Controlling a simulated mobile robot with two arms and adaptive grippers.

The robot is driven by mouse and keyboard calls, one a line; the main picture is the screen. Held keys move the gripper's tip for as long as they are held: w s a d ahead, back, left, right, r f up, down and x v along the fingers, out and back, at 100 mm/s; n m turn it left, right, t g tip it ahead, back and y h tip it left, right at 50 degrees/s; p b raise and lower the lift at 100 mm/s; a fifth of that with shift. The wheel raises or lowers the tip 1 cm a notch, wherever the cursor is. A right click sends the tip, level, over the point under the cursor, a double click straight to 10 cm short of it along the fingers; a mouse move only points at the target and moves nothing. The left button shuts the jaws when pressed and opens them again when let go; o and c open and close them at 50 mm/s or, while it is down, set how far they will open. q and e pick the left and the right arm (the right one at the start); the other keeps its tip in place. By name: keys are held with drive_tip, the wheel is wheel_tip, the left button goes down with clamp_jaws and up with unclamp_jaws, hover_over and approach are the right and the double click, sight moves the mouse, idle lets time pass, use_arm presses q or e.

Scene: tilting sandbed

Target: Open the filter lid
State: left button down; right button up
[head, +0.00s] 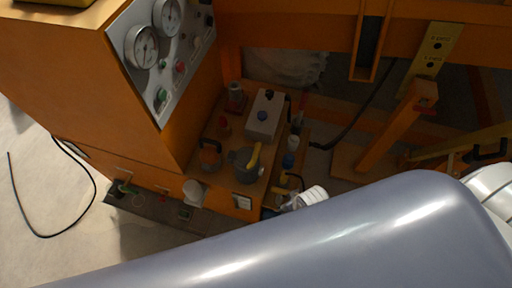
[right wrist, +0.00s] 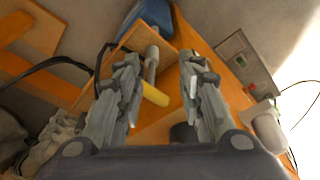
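In the head view, a dark grey round pot (head: 246,172) with a yellow handle (head: 254,156) stands on the orange bench; I take its top to be the filter lid, but cannot be sure. The lid looks shut. In the right wrist view, my right gripper (right wrist: 160,75) is open, its two grey fingers well apart. A yellow bar (right wrist: 154,94) shows between the fingers, and a dark round part (right wrist: 183,132) lies below it. I cannot tell whether either finger touches the bar. My right arm covers the lower head view. My left gripper is not in view.
An orange cabinet with a gauge panel (head: 158,88) rises left of the bench. A grey box (head: 265,115) and small fittings crowd the bench top. A white cup (head: 194,192) sits at the front edge. A black cable (head: 352,125) runs at the right.

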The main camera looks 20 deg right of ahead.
drive_tip(key=w+a+r+n+y, duration=0.1)
drive_tip(key=w+a+r+n, duration=0.3)
drive_tip(key=r, duration=0.4)
drive_tip(key=w+a+r+n+y, duration=0.2)
drive_tip(key=w+a+r+n, duration=0.1)
drive_tip(key=a+r+n, duration=0.3)
drive_tip(key=w+a+r+n+y, duration=0.1)
drive_tip(key=w+a+r+n, duration=0.3)
drive_tip(key=r, duration=0.5)
drive_tip(key=n+g+h, duration=0.2)
drive_tip(key=n+h, duration=0.1)
drive_tip(key=n, duration=1)
approach(257, 151)
drive_tip(key=f, duration=0.5)
drive_tip(key=a+f, duration=0.1)
drive_tip(key=f, duration=0.2)
drive_tip(key=shift+w+f, duration=0.2)
drive_tip(key=shift+w, duration=0.1)
clamp_jaws()
